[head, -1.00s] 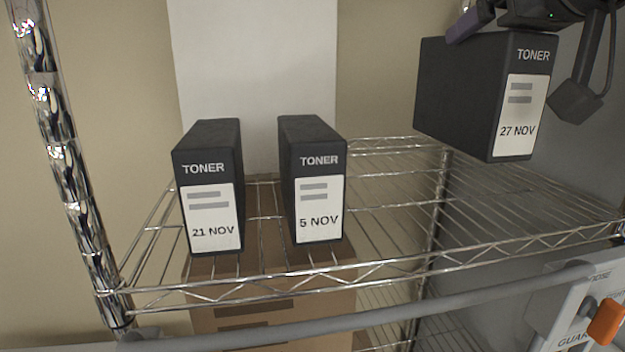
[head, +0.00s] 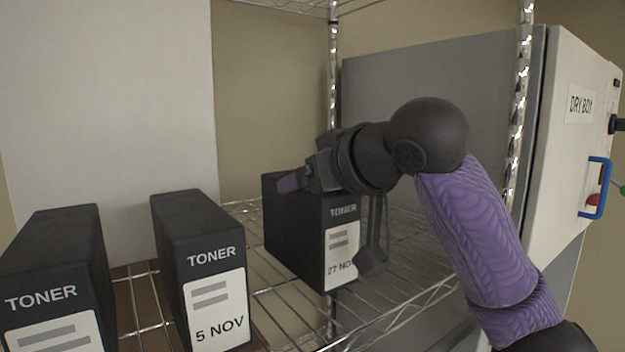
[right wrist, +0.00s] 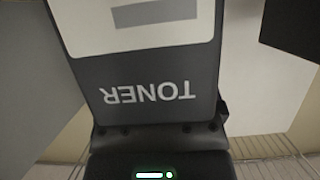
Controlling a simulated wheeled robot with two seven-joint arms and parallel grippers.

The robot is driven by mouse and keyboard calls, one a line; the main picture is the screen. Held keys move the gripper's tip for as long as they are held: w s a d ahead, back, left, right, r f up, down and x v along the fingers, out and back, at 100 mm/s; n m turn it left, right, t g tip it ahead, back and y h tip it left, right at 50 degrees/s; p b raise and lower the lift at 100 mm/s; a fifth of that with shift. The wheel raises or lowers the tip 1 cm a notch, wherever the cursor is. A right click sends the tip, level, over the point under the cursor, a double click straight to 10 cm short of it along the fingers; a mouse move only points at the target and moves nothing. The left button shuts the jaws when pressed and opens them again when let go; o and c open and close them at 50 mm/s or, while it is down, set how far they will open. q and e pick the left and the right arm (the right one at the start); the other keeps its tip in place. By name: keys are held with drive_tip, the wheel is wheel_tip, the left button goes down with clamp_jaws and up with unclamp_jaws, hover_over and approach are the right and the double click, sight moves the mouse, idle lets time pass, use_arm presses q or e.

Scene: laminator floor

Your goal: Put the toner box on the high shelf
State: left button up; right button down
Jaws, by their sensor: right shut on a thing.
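The toner box marked 27 NOV (head: 296,238) is black with a white label. In the head view it stands upright at or just above the wire shelf (head: 270,309), right of the 5 NOV box; I cannot tell whether it touches the wires. My right gripper (head: 318,182) is shut on its upper part. The right wrist view shows the held box (right wrist: 150,75) close up, its TONER lettering upside down. My left gripper is not in view.
Toner boxes marked 5 NOV (head: 203,262) and, at far left, another with its date cut off (head: 60,262) stand on the shelf. A chrome post (head: 521,95) and a white dry box (head: 573,150) lie to the right. A grey panel (head: 430,75) stands behind.

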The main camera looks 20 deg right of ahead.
unclamp_jaws()
drive_tip(key=shift+w+f, duration=0.15)
drive_tip(key=v, duration=1.1)
idle(0.3)
